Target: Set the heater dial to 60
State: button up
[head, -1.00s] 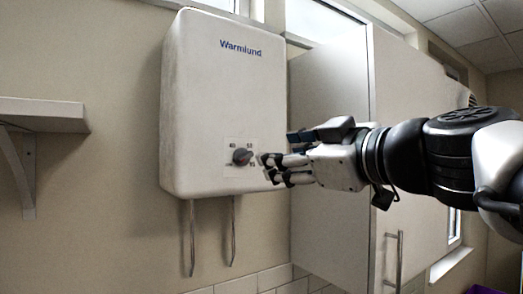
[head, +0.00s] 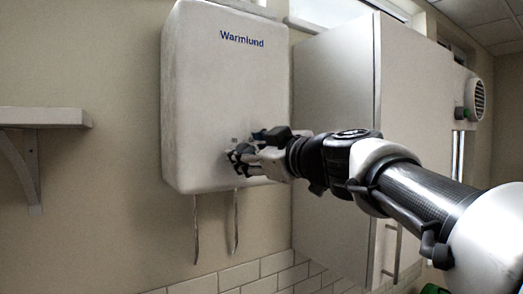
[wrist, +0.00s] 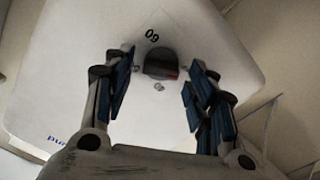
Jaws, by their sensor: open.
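The white Warmlund heater (head: 225,85) hangs on the wall in the head view. Its dial is hidden there behind my gripper (head: 238,157), which is at the lower front of the heater. In the wrist view the heater panel (wrist: 215,45) appears turned over. The dark round dial (wrist: 160,62) lies between my open fingers, with clear gaps on both sides. A red mark shows at the dial's right edge in this view. The number 60 (wrist: 152,36) is printed just above the dial there. Smaller marks around it are too blurred to read.
A white cabinet (head: 335,110) stands right of the heater, behind my arm. Two pipes (head: 235,222) hang below the heater. A wall shelf (head: 45,117) is at the left. A round vent (head: 479,98) is at the far right. The wall between shelf and heater is bare.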

jog(key=shift+c, duration=0.4)
jog(key=c, duration=1)
jog(key=shift+o, duration=0.2)
